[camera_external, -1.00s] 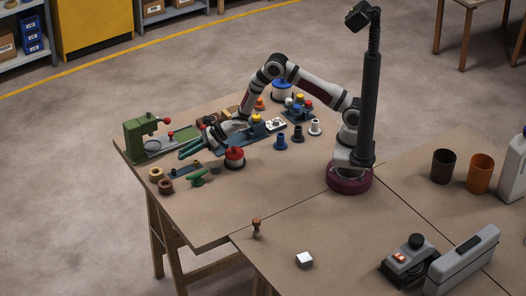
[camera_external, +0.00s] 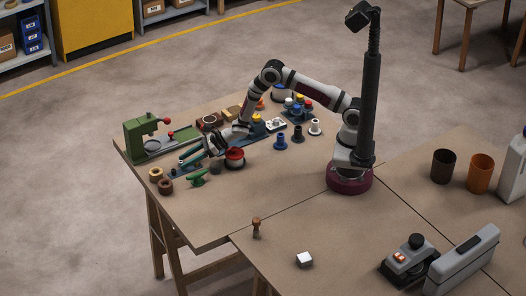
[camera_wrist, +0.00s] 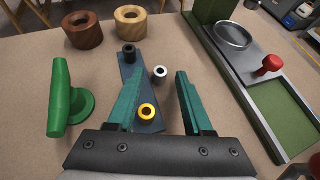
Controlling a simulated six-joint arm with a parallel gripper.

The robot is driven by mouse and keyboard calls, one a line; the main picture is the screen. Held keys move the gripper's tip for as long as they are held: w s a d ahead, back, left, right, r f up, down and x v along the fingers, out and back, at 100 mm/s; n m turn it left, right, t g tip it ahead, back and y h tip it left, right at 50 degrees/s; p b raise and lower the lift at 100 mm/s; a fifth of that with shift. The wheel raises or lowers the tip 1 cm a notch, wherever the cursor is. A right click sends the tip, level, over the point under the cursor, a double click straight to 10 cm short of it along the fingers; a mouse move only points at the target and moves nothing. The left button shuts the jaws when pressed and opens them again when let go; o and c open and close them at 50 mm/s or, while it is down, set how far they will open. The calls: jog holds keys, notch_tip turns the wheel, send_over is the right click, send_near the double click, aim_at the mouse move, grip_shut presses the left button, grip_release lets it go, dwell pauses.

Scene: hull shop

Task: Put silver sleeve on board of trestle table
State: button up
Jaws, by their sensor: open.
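A black sleeve (camera_wrist: 129,50) and a yellow sleeve (camera_wrist: 147,111) stand on the same plate. In the external view my gripper (camera_external: 192,155) hangs over the left part of the trestle table's board (camera_external: 220,205); the silver sleeve cannot be made out there.
A green handle-shaped part (camera_wrist: 68,100) is left of the plate, with two wooden rings (camera_wrist: 83,30) behind it. A green press (camera_external: 148,137) stands near the table's left edge. A red-topped spool (camera_external: 235,158) is right of my gripper. The front of the board is clear.

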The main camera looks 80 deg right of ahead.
jog(key=v, duration=1.2)
jog(key=shift+r, duration=0.15)
jog(key=s+d+r+m+g+h, duration=0.3)
jog(key=s+r+m, duration=0.2)
jog(key=m, duration=0.7)
jog(key=s+d+r+m+g+h, duration=0.25)
jog(key=s+r+m, duration=0.25)
jog(key=m, duration=0.6)
jog(key=s+a+r+m+g, duration=0.2)
jog(key=s+a+m, duration=0.1)
jog(key=s+m, duration=0.5)
jog(key=s+a+r+m+g+y, duration=0.1)
jog(key=s+a+r+m+g, duration=0.1)
jog(key=s+m, duration=0.5)
jog(key=s+a+r+m+g+y, duration=0.1)
jog(key=s+a+m, duration=0.3)
jog(key=s+m, duration=0.4)
jog(key=s+r+g, duration=0.1)
jog(key=s, duration=0.1)
jog(key=shift+s+m, duration=0.3)
jog(key=shift+s, duration=0.1)
